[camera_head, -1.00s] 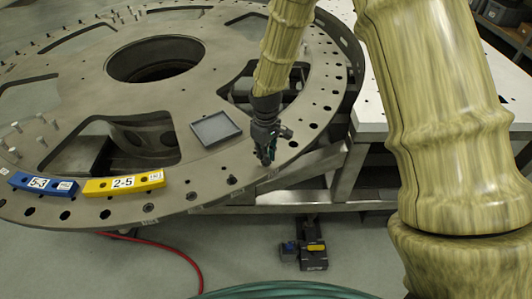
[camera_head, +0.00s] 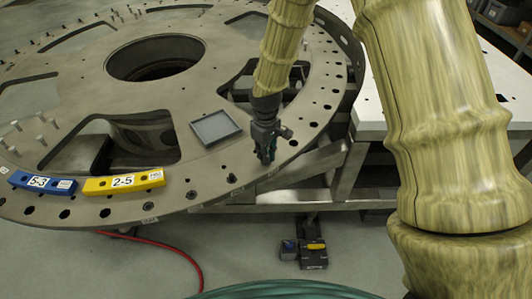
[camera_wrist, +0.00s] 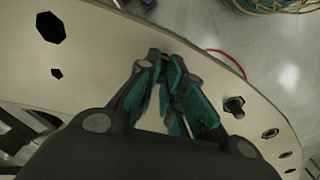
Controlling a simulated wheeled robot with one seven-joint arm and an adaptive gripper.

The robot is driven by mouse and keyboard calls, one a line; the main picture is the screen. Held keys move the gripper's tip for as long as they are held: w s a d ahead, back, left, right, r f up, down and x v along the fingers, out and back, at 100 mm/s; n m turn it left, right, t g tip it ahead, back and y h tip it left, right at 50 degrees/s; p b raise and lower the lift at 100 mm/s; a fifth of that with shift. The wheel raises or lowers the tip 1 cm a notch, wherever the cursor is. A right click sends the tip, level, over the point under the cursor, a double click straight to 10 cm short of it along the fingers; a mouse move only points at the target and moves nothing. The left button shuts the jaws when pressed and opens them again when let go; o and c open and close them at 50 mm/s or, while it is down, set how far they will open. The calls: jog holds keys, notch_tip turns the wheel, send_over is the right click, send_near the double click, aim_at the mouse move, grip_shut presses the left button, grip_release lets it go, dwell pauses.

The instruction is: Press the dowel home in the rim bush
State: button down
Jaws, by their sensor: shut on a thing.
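My gripper (camera_head: 266,158) points down at the near right part of the round turret plate's rim (camera_head: 215,182). Its teal-padded fingers also show in the wrist view (camera_wrist: 168,72), closed together over the rim. The dowel in the fingers is almost wholly hidden by the pads, and so is the bush beneath them. I cannot tell how deep the dowel sits. A dark stud (camera_wrist: 234,105) stands in a rim hole to the right of the fingers in the wrist view, apart from them.
A grey square tray (camera_head: 217,128) lies on the plate left of my gripper. A blue block (camera_head: 42,182) and a yellow block (camera_head: 123,182) lie along the near rim. Several pins stand at the left. A white table (camera_head: 370,85) is behind at right.

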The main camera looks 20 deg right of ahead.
jog(key=shift+f, duration=0.3)
dwell(0.6)
jog(key=c, duration=1.6)
grip_release()
jog(key=shift+o, duration=0.2)
jog(key=shift+r, duration=0.1)
jog(key=shift+r+p, duration=2.7)
jog(key=shift+r, duration=0.75)
